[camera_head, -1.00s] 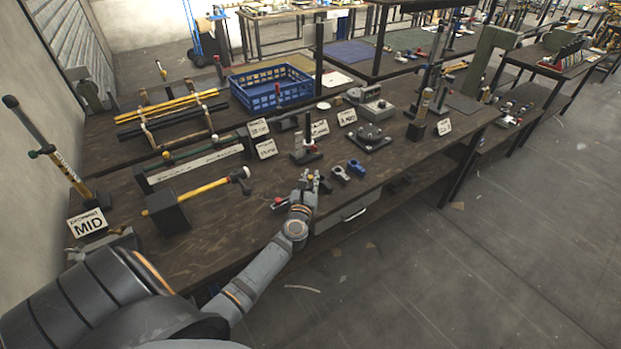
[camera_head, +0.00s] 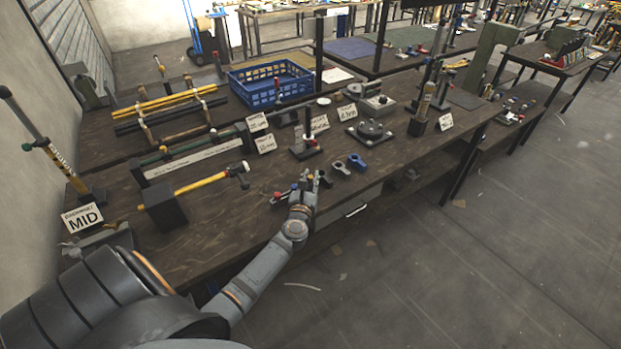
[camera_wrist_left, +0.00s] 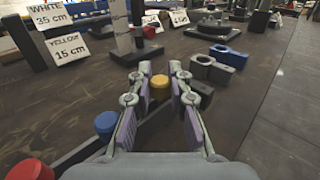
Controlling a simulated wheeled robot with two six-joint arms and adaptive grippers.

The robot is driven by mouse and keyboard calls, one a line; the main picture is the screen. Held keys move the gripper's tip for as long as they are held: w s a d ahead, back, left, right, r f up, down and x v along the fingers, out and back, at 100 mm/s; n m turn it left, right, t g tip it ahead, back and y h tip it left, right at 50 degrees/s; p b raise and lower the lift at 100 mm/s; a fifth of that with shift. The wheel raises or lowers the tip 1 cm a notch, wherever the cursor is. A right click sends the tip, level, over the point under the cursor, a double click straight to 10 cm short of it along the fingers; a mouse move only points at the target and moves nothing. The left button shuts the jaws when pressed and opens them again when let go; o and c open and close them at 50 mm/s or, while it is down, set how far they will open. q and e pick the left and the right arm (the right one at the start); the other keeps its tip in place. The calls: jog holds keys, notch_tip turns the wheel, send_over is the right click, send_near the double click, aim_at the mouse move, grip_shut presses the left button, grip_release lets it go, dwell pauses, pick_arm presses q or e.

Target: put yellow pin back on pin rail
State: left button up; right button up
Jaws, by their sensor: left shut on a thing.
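The yellow pin (camera_wrist_left: 159,86) shows its round head between the fingertips of my left gripper (camera_wrist_left: 158,92), which is shut on it. The pin's lower part is hidden. The pin rail (camera_wrist_left: 72,152), a dark bar, runs from lower left up to the right behind the fingers. A blue pin (camera_wrist_left: 105,124) stands at it left of the gripper, and a red pin (camera_wrist_left: 32,170) is nearer the lower left. The yellow pin appears over the rail's line; I cannot tell whether it touches the rail. In the head view my left gripper (camera_head: 312,182) is at the bench's front edge. My right gripper is out of view.
A yellow-handled hammer (camera_head: 205,184) rests on a black block at left. Label cards (camera_head: 265,144) stand farther back.

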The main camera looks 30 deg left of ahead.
pick_arm(q)
jog(key=shift+f+b, duration=0.3)
jog(key=shift+f, duration=0.1)
jog(key=o, duration=0.8)
jog(key=shift+o, duration=0.2)
jog(key=v, duration=1.2)
